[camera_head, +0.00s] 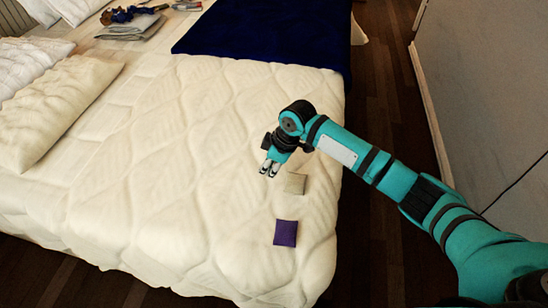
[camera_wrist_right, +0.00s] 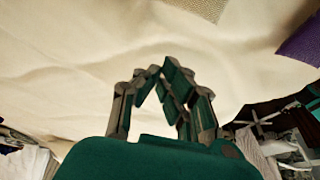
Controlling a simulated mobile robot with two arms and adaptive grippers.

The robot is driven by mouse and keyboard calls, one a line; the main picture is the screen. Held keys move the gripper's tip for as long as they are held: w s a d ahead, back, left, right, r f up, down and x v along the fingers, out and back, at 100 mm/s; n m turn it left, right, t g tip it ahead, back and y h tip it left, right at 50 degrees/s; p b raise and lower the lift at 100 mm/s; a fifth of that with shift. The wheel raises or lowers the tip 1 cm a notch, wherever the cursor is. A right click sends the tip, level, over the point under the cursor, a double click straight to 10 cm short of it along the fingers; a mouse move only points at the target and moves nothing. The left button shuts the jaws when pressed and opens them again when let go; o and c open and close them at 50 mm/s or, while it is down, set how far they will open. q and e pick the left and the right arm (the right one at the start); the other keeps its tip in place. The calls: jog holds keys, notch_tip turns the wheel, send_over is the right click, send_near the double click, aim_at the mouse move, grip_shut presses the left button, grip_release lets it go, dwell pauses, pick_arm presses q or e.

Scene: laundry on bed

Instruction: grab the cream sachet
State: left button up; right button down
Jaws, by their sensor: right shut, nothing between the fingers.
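The cream sachet (camera_head: 295,184) lies flat on the white quilt near the bed's right side. My right gripper (camera_head: 269,173) is just to its left in the head view, fingers pointing down, shut and empty. In the right wrist view the fingers (camera_wrist_right: 156,72) come together at their tips with nothing between them. A part of the cream sachet (camera_wrist_right: 200,8) shows at the top edge of that view, apart from the fingertips. My left gripper is in neither view.
A purple sachet (camera_head: 285,233) lies nearer on the quilt; it also shows in the right wrist view (camera_wrist_right: 302,42). A dark blue blanket (camera_head: 262,32) covers the far part of the bed (camera_head: 180,215). Pillows (camera_head: 55,110) lie at left. The quilt left of the gripper is clear.

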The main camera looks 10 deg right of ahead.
aim_at(304, 183)
jog(key=shift+x, duration=1.15)
jog(key=d, duration=0.1)
jog(key=s+d, duration=0.1)
jog(key=d, duration=0.1)
jog(key=shift+s+d+p, duration=0.2)
jog(key=shift+d+p, duration=0.1)
jog(key=shift+p, duration=0.1)
jog(key=shift+d, duration=0.1)
jog(key=s+d+p, duration=0.1)
jog(key=d, duration=0.1)
jog(key=s+d+p, duration=0.1)
jog(key=d+p, duration=0.1)
jog(key=d, duration=0.1)
jog(key=s+d+p, duration=0.1)
jog(key=d+p, duration=0.1)
jog(key=shift+s+d+r, duration=0.15)
jog(key=shift+d+r, duration=0.05)
jog(key=shift+s+d+f, duration=0.1)
jog(key=shift+d, duration=0.2)
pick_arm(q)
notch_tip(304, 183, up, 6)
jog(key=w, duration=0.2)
pick_arm(e)
jog(key=shift+f, duration=0.1)
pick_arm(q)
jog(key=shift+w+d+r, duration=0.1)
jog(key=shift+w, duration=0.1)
